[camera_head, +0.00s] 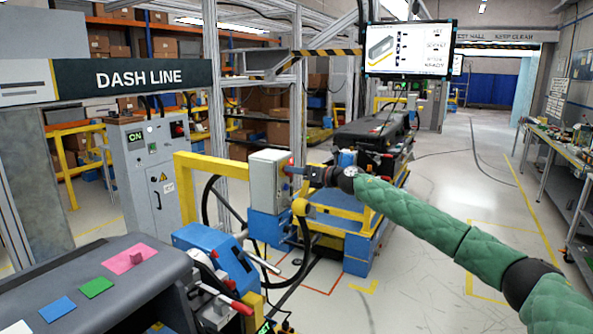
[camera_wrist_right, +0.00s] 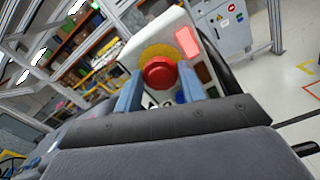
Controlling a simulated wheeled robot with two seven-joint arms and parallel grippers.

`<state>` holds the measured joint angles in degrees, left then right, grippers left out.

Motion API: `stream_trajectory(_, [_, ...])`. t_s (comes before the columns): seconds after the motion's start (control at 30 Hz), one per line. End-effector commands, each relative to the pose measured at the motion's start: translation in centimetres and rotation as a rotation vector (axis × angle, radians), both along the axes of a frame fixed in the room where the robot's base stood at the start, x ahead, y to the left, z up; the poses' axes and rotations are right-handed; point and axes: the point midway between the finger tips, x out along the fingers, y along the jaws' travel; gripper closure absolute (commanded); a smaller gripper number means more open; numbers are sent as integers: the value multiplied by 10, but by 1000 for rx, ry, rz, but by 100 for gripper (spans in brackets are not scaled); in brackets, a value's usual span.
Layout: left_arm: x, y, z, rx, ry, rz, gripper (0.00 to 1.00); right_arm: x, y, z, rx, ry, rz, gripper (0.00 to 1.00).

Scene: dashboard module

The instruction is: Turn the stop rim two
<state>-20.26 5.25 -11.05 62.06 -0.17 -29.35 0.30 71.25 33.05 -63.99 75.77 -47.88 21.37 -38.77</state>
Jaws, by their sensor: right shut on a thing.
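A round red stop button (camera_wrist_right: 160,73) sits on a yellow disc (camera_wrist_right: 150,50) on the face of a pale control box (camera_head: 266,184). In the head view my right gripper (camera_head: 290,170) reaches the box's right side, and the button there is mostly hidden behind it. In the right wrist view my blue right fingers (camera_wrist_right: 160,88) stand on either side of the red button, shut on its rim. My left gripper is not in view.
A lit red panel (camera_wrist_right: 188,42) is beside the button on the box. The box stands by a yellow frame (camera_head: 235,170) with hanging black cables. A dark dashboard (camera_head: 90,285) with coloured pads is at the lower left. Open floor (camera_head: 420,290) lies on the right.

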Motion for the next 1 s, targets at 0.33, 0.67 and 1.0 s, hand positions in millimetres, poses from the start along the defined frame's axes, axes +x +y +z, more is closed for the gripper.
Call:
stream_trajectory(0.33, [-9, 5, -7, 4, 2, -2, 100, 1, -1, 2, 39, 54, -3, 83])
stream_trajectory(0.67, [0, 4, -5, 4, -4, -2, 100, 1, -1, 2, 40, 55, -3, 83])
stream_trajectory(1.0, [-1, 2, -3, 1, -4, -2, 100, 1, -1, 1, 39, 56, -2, 38])
